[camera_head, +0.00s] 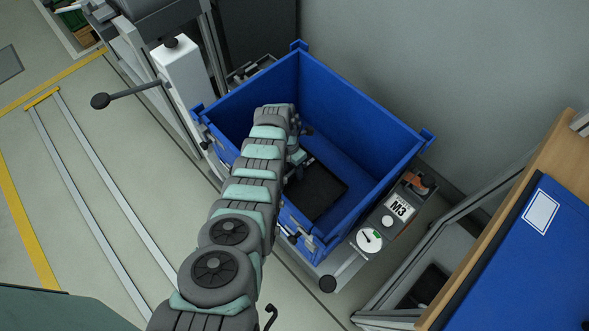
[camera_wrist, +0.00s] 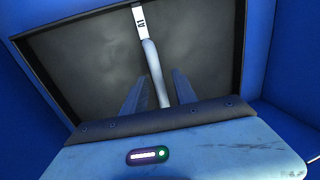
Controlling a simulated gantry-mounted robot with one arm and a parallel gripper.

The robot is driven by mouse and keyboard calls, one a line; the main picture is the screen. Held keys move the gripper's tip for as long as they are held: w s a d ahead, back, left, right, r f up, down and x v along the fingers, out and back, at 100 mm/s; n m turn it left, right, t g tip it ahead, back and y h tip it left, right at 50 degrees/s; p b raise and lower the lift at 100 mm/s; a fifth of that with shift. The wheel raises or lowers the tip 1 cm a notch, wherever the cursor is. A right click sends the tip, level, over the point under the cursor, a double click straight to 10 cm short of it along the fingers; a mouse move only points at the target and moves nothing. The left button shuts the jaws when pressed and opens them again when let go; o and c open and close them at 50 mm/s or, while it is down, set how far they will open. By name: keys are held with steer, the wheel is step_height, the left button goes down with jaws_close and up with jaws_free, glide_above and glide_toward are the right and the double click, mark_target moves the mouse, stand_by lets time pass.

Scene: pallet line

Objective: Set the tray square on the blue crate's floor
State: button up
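The black tray (camera_head: 322,191) is inside the blue crate (camera_head: 340,82), close to its near wall in the head view. In the wrist view the dark tray (camera_wrist: 90,65) has a thin raised rim and a pale bar-shaped handle (camera_wrist: 150,60) with a white label at its far end. My gripper (camera_wrist: 160,75) has a finger on each side of the handle, with narrow gaps showing, so it looks open around it. My arm hides part of the tray and the fingers in the head view. I cannot tell whether the tray lies flat on the floor.
The crate walls stand close around my wrist. A panel marked M3 with a dial (camera_head: 369,240) is beside the crate's right side. A white post with a black-knobbed lever (camera_head: 101,100) stands at left. A wood-edged blue bench (camera_head: 535,260) is at right.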

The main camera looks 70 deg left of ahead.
steer(key=shift+r, duration=0.1)
step_height(320, 180, up, 12)
steer(key=s+a+p, duration=0.1)
steer(key=a+p, duration=0.1)
steer(key=p, duration=0.3)
steer(key=shift+p, duration=0.4)
steer(key=shift+a, duration=0.1)
